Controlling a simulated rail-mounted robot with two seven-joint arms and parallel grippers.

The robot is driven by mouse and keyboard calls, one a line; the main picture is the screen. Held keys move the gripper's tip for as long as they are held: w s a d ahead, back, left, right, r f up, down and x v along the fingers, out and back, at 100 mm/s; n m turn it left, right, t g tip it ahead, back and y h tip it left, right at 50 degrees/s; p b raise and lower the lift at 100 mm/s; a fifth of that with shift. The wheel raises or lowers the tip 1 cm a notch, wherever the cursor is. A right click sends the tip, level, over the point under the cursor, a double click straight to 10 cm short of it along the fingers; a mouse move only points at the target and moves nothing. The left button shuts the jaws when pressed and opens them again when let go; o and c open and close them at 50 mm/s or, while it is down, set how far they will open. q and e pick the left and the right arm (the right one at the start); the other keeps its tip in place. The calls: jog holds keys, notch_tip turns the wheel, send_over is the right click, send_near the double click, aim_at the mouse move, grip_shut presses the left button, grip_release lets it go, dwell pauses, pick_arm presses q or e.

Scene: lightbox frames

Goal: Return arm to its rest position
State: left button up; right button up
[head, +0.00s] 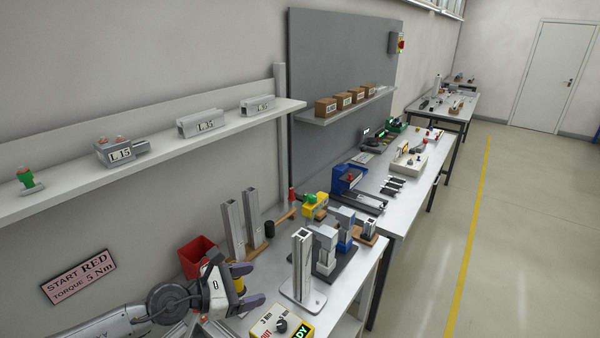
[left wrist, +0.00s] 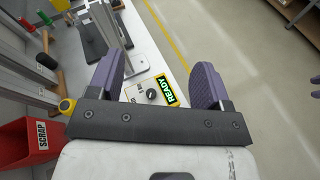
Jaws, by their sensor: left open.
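My left gripper (head: 252,284) is low in the head view, beside the near end of the workbench, with its arm coming in from the lower left. In the left wrist view its two purple fingers (left wrist: 160,66) are spread wide with nothing held between them. Beyond the gap lies the yellow-edged box with a dial and a READY label (left wrist: 152,92), which also shows at the bottom of the head view (head: 283,325). Purple and dark pieces at the right edge of the left wrist view may be my right gripper; they are cut off.
A red scrap bin (head: 196,257) stands beside my left gripper; its label reads SCRAP in the left wrist view. Upright metal profiles (head: 302,265) stand on the workbench (head: 350,285). A wall shelf (head: 170,152) runs above. The floor (head: 510,240) to the right is clear.

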pick_arm(q)
jog(key=a+r+n+t+y, duration=0.3)
jog(key=r+n+t+y, duration=0.5)
jog(key=r+n+t, duration=1.3)
jog(key=s+a+f+n+g+y, duration=0.2)
jog(key=s+a+f+n+g, duration=0.2)
jog(key=s+f+n+g, duration=0.75)
jog(key=s+a+f+n+g+y, duration=0.3)
jog(key=s+f+n+g, duration=0.5)
jog(key=f+n, duration=0.75)
jog(key=s+f+g, duration=0.5)
jog(key=s+f, duration=1.3)
jog(key=s, duration=0.1)
notch_tip(320, 180, up, 23)
jog(key=s+p, duration=0.1)
jog(key=p, duration=2.2)
jog(key=shift+s+a+p, duration=0.15)
jog(key=shift+a+p, duration=0.2)
